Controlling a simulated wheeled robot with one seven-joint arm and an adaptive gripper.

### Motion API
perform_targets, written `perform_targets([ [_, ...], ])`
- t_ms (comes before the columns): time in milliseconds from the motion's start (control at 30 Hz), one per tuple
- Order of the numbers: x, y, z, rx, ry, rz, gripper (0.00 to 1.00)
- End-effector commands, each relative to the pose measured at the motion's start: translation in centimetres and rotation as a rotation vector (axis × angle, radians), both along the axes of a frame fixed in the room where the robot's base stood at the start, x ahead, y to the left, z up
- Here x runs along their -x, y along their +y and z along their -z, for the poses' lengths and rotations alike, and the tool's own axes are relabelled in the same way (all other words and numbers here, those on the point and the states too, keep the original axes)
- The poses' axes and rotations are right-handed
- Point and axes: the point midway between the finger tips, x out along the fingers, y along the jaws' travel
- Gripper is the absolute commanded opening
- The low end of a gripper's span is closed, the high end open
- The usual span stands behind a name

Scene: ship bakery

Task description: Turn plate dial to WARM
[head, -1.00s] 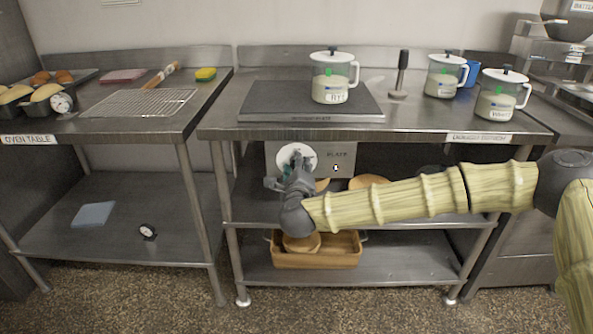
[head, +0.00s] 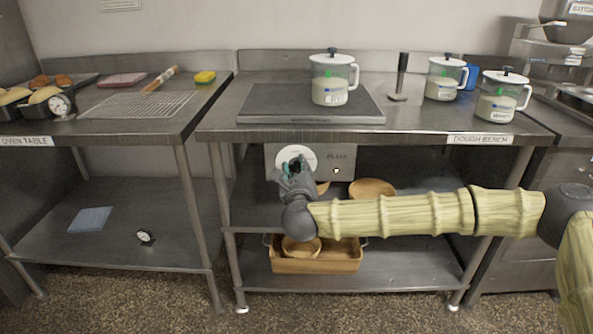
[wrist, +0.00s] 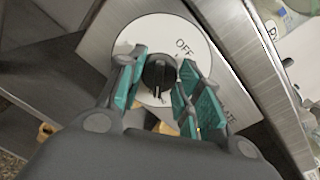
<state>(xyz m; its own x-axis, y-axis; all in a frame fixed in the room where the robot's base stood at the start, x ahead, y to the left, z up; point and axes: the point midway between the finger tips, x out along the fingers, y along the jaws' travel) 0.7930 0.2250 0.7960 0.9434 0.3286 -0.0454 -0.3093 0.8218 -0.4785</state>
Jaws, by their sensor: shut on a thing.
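The plate dial is a black knob (wrist: 157,73) on a round white disc (head: 284,155) on a grey control panel (head: 343,154) under the bench top. In the wrist view, the disc (wrist: 147,35) shows the word OFF at its upper right. A white mark on the knob points towards the bottom of the picture. I cannot read WARM; fingers cover part of the disc. My gripper (wrist: 160,76) is shut on the knob, a teal-padded finger on each side. In the head view my gripper (head: 294,167) covers the knob and the disc's lower part.
The hot plate (head: 262,104) above carries a lidded jar (head: 330,92). Below the panel are a wooden bowl (head: 372,187) and a wooden crate (head: 342,262). Bench legs (head: 228,225) stand beside my arm.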

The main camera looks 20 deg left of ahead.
Motion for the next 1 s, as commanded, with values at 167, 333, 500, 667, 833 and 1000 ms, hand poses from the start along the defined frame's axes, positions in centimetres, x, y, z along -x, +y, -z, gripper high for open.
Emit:
perform_targets([
  [167, 0.0, 0.0, 0.1, 0.002, 0.001, 0.001, 0.11],
  [333, 0.0, 0.0, 0.1, 0.002, 0.002, 0.0, 0.51],
  [500, 0.0, 0.0, 0.1, 0.001, 0.0, 0.0, 0.57],
  [667, 0.0, 0.0, 0.1, 0.001, 0.0, 0.0, 0.57],
  [833, 0.8, -0.3, 0.0, 0.001, 0.001, 0.0, 0.57],
  [1000, 3.3, -1.1, -0.1, 0.001, 0.001, -0.001, 0.57],
])
